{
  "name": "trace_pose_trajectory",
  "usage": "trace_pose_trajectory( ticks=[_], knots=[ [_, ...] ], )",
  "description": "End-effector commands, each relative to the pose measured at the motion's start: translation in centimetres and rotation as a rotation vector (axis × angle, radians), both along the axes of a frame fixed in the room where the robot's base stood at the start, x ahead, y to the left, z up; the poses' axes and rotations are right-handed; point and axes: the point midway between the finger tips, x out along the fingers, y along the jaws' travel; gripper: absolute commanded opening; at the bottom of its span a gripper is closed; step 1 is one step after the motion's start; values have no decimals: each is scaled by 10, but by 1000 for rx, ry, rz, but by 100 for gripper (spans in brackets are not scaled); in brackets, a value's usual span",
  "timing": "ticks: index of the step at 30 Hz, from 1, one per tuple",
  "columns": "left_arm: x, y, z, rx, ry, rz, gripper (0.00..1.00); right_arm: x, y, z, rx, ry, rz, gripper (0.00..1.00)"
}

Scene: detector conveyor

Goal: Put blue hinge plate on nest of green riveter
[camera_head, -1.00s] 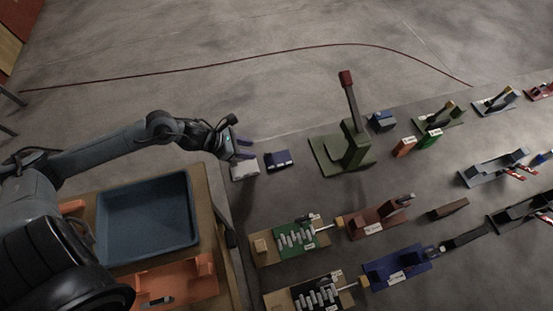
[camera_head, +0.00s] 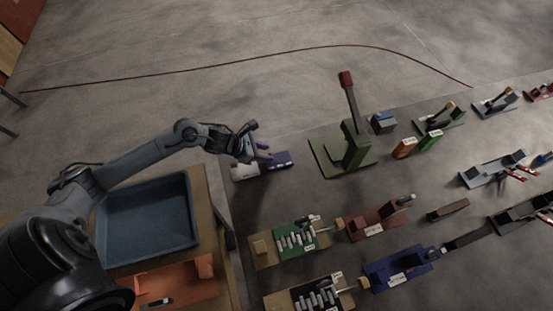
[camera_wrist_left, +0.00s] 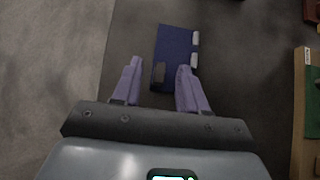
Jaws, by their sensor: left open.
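My left gripper (camera_head: 262,152) is open, just left of the plate. In the left wrist view its two purple fingers (camera_wrist_left: 158,80) reach the plate's near end, with no visible grip on it. The green riveter (camera_head: 353,150) stands upright to the right of the plate, on a flat green base, with a red-tipped lever. My right gripper is not in view.
A blue tray (camera_head: 190,243) and an orange tray (camera_head: 205,290) are at lower left. Several fixtures fill the table to the right and front. The table between plate and riveter is clear.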

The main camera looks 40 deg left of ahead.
Motion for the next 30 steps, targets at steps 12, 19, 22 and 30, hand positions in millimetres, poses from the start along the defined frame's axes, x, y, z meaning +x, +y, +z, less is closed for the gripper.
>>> trace_pose_trajectory(
  ticks=[12, 19, 22, 30],
  knots=[
    [0, 0, -1, 1, 1, 0, 15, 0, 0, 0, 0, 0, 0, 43],
    [0, 0, -1, 1, 1, 0, 0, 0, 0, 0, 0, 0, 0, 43],
    [1, 0, 0, 0, -1, 1, 0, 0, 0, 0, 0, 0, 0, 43],
    [1, 0, 2, 0, -1, 1, 0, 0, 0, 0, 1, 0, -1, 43]
  ],
)
